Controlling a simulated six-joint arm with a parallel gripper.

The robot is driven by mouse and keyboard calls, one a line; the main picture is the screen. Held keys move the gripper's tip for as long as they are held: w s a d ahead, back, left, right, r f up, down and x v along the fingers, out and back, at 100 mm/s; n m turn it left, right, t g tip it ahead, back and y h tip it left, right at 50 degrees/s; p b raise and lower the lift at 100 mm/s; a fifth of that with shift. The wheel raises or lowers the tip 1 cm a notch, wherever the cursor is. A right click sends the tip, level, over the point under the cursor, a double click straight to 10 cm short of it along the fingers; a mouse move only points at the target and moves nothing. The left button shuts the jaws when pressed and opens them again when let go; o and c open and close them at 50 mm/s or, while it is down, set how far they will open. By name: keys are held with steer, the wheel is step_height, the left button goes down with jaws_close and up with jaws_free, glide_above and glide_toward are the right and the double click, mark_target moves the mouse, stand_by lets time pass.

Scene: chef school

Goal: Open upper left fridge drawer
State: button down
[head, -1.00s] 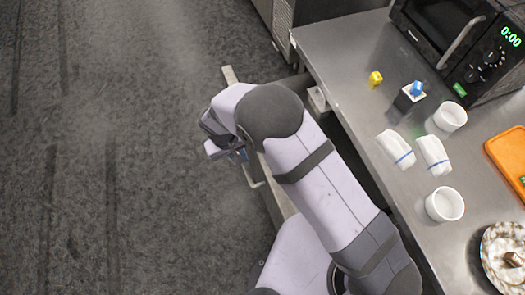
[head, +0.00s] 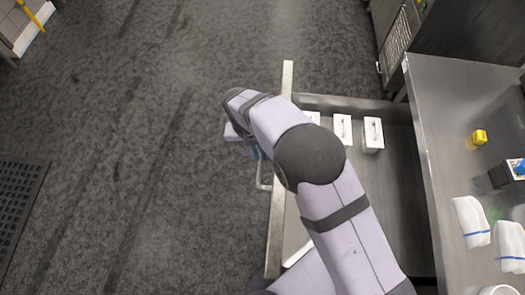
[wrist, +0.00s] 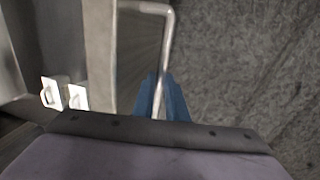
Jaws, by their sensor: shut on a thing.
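The steel drawer (head: 395,190) under the counter is pulled well out, and its inside shows in the head view. Its front panel (head: 287,85) stands far to the left of the counter edge. The bar handle (head: 263,182) runs along the outside of that panel. My gripper (head: 252,153) is at the handle, partly hidden by my arm. In the wrist view the blue fingers of my gripper (wrist: 162,98) are shut around the handle (wrist: 168,35).
White lidded containers (head: 373,134) stand at the drawer's far end. The floor left of the drawer is clear, with a dark mat (head: 18,195) farther off.

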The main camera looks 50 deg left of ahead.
steer(key=c, duration=1.8)
jaws_free()
steer(key=shift+o, duration=0.2)
steer(key=shift+r, duration=0.1)
step_height(320, 180, up, 7)
steer(key=s+b, duration=0.1)
steer(key=b, duration=0.1)
steer(key=shift+a, duration=0.45)
